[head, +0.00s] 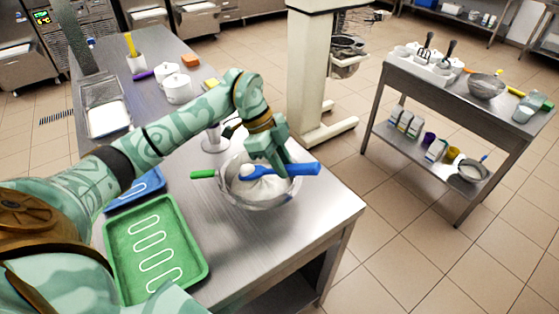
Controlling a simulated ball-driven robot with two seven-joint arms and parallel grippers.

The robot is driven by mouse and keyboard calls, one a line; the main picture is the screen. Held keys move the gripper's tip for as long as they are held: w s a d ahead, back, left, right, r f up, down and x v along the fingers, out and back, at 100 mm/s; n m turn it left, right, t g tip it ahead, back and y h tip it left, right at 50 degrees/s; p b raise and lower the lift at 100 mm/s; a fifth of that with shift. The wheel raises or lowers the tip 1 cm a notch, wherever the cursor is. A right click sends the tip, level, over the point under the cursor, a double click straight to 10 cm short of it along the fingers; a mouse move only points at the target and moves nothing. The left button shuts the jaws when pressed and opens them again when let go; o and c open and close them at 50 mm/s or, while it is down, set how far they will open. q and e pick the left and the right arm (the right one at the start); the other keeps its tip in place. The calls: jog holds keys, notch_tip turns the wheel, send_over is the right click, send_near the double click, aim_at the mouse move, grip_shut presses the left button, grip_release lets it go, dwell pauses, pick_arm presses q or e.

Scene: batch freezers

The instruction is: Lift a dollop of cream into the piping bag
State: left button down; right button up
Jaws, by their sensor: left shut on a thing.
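A metal bowl (232,196) holding white cream (266,188) stands near the right edge of the steel table. My left gripper (279,166) reaches down over the bowl and is shut on a blue-handled utensil (305,169). The utensil lies nearly level across the bowl's top, with a white lump (247,171) at its left end. I cannot tell whether that lump is cream or part of the tool. A green handle (203,174) sticks out over the bowl's left rim. A pale, stemmed thing (214,140) behind the bowl may be the piping bag in a holder; the arm partly hides it. My right gripper is out of view.
A green tray (113,236) with white piped loops and a blue tray (121,204) lie left of the bowl. White lidded pots (177,88) and a metal pan (88,98) stand farther back. A pale column (318,60) rises behind the table; a side table (440,90) stands right.

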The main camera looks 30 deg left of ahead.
aim_at(305, 165)
pick_arm(q)
jog(key=shift+w+d+r+p, duration=0.1)
jog(key=shift+d+r+p, duration=0.15)
jog(key=shift+r+p, duration=0.6)
jog(key=shift+d+r+p, duration=0.2)
jog(key=shift+r+p, duration=0.5)
jog(key=shift+r, duration=0.15)
jog(key=shift+w+d+r+p, duration=0.1)
jog(key=shift+d+r+p, duration=0.15)
jog(key=shift+r+p, duration=0.6)
jog(key=d+y+p, duration=0.2)
jog(key=p, duration=0.2)
jog(key=shift+w+d+y, duration=0.1)
jog(key=shift+w+y, duration=0.05)
jog(key=shift+y, duration=0.15)
jog(key=shift+d+y+p, duration=0.5)
jog(key=shift+d+p, duration=0.05)
jog(key=shift+p, duration=0.15)
jog(key=shift+w+d+f+g, duration=0.1)
jog(key=shift+f+g, duration=0.05)
jog(key=shift+g, duration=0.15)
